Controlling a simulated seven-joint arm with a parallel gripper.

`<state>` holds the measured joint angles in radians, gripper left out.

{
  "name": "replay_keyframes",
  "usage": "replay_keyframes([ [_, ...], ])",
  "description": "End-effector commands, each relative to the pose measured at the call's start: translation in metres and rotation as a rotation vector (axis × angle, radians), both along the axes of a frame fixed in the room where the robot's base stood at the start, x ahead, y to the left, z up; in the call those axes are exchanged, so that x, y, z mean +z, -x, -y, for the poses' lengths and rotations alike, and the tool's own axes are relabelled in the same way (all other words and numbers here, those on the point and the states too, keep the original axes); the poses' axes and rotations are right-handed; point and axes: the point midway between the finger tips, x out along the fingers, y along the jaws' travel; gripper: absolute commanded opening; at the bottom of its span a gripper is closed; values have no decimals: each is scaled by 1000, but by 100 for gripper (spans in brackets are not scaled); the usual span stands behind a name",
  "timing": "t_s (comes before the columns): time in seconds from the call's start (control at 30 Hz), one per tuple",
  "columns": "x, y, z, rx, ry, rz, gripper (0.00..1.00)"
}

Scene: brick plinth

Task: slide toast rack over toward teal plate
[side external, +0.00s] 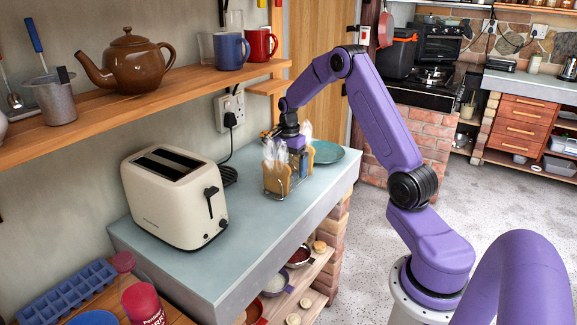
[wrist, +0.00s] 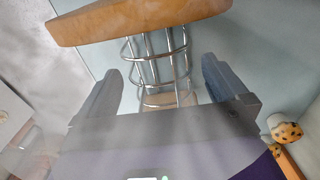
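The toast rack (side external: 266,190) is a wire rack holding brown slices of toast (side external: 284,179), on the grey-blue counter beside the teal plate (side external: 327,153). The plate lies flat behind and to the right of the rack, partly hidden by my gripper and the rack. My gripper (side external: 297,150) is low at the rack. In the wrist view, its two dark fingers (wrist: 161,78) are apart, with the rack's silver wires (wrist: 155,62) showing between them. A toast slice (wrist: 140,19) crosses the top of that view. I cannot tell whether either finger touches the wires.
A cream toaster (side external: 175,198) stands left of the rack on the counter (side external: 255,225). A wall socket with a plug (side external: 230,112) is behind. A shelf (side external: 150,92) above carries a brown teapot (side external: 130,62) and mugs. The counter's front edge drops to lower shelves with bowls.

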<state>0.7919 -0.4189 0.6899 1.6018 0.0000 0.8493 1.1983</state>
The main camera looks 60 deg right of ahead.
Motion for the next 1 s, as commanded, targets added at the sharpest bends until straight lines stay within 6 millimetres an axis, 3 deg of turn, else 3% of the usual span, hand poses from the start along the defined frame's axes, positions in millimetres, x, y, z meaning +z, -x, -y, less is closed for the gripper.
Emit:
replay_keyframes([
  [0.2,2,0,0,0,0,0,100],
  [0.37,18,-1,0,0,1,3,100],
  [1.0,146,0,0,0,2,4,100],
])
